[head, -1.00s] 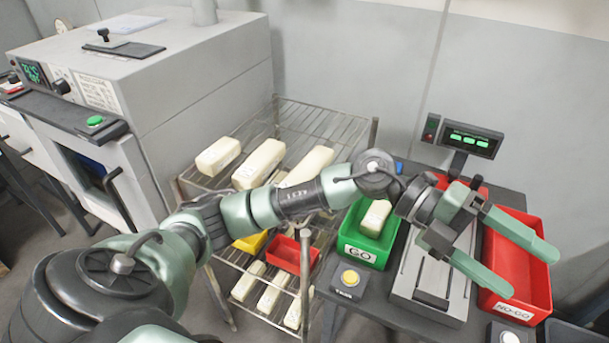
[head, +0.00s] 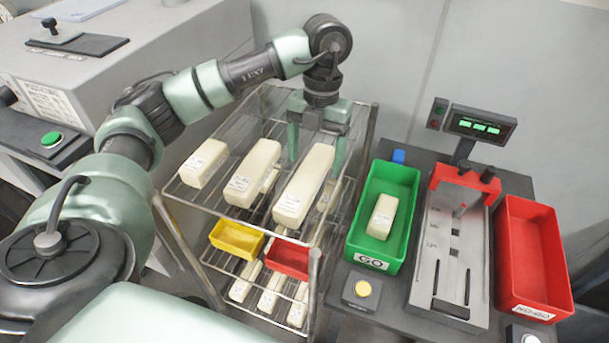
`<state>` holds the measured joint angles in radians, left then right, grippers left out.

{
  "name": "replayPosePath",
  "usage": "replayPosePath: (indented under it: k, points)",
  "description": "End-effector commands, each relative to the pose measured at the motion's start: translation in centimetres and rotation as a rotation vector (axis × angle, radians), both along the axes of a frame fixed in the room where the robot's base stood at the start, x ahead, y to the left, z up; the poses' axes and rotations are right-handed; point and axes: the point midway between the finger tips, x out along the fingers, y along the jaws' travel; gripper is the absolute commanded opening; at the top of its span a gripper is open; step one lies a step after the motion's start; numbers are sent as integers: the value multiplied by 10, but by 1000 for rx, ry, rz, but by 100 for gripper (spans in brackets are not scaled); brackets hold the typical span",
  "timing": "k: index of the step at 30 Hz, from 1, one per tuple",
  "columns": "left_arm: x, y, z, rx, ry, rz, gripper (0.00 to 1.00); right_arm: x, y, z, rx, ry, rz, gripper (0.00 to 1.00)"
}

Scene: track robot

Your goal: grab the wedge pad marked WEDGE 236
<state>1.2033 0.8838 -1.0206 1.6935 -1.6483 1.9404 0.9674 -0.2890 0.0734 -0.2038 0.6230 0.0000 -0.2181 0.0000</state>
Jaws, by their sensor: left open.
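My left gripper (head: 316,156) points down over the wire rack's top shelf. Its jaws are open, with one finger on each side of the far end of the rightmost cream pad (head: 304,190); I cannot tell whether they touch it. A middle pad (head: 252,173) and a shorter left pad (head: 204,163) lie on the same shelf. Each has a small label on its near end, too small to read, so I cannot tell which is WEDGE 236. Another cream pad (head: 382,216) lies in the green GO bin. My right gripper is not in view.
The lower shelf holds a yellow tray (head: 236,250), a red tray (head: 288,272) and more cream pads. Right of the wire rack (head: 178,201) stand the green bin (head: 356,238), a grey gauge fixture (head: 424,262) and a red NO-GO bin (head: 546,306). A grey oven stands at left.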

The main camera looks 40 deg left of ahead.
Motion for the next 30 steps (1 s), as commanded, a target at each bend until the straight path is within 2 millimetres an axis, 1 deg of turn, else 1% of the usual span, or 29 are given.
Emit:
replayPosePath:
  k: [1, 3, 5, 6, 8, 13, 15, 18, 19, 20, 21, 23, 24, 26, 27, 30]
  points:
    - [-4, 2, -3, 2, 5, 2, 76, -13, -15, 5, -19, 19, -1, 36]
    - [-9, 4, -11, 2, 5, 1, 76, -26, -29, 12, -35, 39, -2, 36]
    - [-14, 5, -19, 2, 6, 2, 76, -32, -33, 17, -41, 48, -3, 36]
    - [-18, 6, -25, 1, 5, 1, 76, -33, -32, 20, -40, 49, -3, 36]
    - [-17, 4, -35, 0, 4, 1, 76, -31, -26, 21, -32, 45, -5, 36]
    - [-18, 4, -47, -1, 0, 0, 76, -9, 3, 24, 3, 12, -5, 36]
    - [-18, 4, -48, -2, 0, 0, 76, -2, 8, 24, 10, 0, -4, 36]
    - [-17, 3, -48, -2, 0, 0, 76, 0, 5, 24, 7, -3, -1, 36]
    - [-17, 3, -48, -2, 0, 0, 74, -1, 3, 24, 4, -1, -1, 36]
    - [-17, 3, -48, -2, 0, -1, 65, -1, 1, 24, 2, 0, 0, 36]
    - [-17, 3, -48, -2, 0, -1, 54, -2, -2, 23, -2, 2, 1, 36]
    - [-17, 3, -48, -2, 0, -1, 37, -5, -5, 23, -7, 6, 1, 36]
    - [-17, 3, -48, -2, 0, -1, 26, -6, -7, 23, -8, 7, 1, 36]
    - [-17, 3, -48, -2, 0, -1, 10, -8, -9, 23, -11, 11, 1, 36]
    - [-17, 3, -48, -2, 0, -1, 8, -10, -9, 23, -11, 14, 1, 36]
    - [-17, 3, -48, -2, 0, -1, 8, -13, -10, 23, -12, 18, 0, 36]
